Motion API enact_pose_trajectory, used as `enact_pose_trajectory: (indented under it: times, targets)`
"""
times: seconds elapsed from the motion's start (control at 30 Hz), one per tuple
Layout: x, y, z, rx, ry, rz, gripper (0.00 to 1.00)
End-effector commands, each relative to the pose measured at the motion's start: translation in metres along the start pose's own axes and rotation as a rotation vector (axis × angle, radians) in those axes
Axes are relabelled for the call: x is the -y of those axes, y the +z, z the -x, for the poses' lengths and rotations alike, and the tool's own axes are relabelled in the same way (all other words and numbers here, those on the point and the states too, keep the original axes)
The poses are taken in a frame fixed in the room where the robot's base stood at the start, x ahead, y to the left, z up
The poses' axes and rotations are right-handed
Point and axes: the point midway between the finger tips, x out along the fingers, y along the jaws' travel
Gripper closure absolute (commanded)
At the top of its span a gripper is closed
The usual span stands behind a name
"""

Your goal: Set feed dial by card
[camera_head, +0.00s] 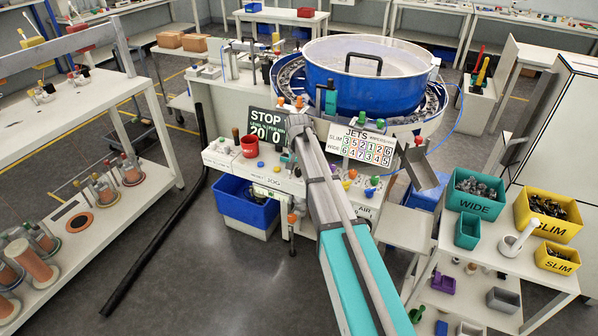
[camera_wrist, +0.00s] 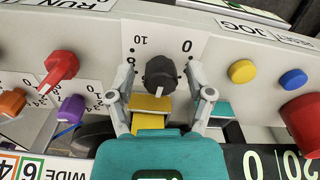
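A black dial knob (camera_wrist: 160,73) with a white pointer mark sits on a white scale plate with 0, 8 and 10 readable. The pointer points down in the wrist view; the number there is hidden. My gripper (camera_wrist: 160,78) is open, one finger on each side of the knob, with gaps showing. Whether the fingers reach knob depth is unclear. The arm hides the dial in the head view. The card (camera_head: 365,146) headed JETS has SLIM and WIDE rows of digits; its corner shows in the wrist view (camera_wrist: 30,168). The dark display (camera_head: 268,127) reads STOP and 20 0.
In the wrist view, red (camera_wrist: 62,68), orange (camera_wrist: 12,103) and purple (camera_wrist: 72,110) knobs lie left; yellow (camera_wrist: 241,71) and blue (camera_wrist: 293,79) buttons lie right. The blue bowl (camera_head: 345,90) stands behind. WIDE (camera_head: 478,207) and SLIM (camera_head: 548,224) bins stand right.

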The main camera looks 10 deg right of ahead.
Motion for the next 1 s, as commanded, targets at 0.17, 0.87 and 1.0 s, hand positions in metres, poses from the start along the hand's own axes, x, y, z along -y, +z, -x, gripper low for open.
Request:
enact_pose_trajectory:
  times: [0.17, 0.87, 1.0]
  targets:
    - [0.0, 0.0, 0.0, 0.0, 0.0, 0.0, 0.74]
    - [-0.0007, 0.0002, -0.0001, 0.0, 0.001, 0.06, 1.0]
    - [-0.0007, 0.0001, -0.0001, 0.001, 0.001, 0.06, 0.45]
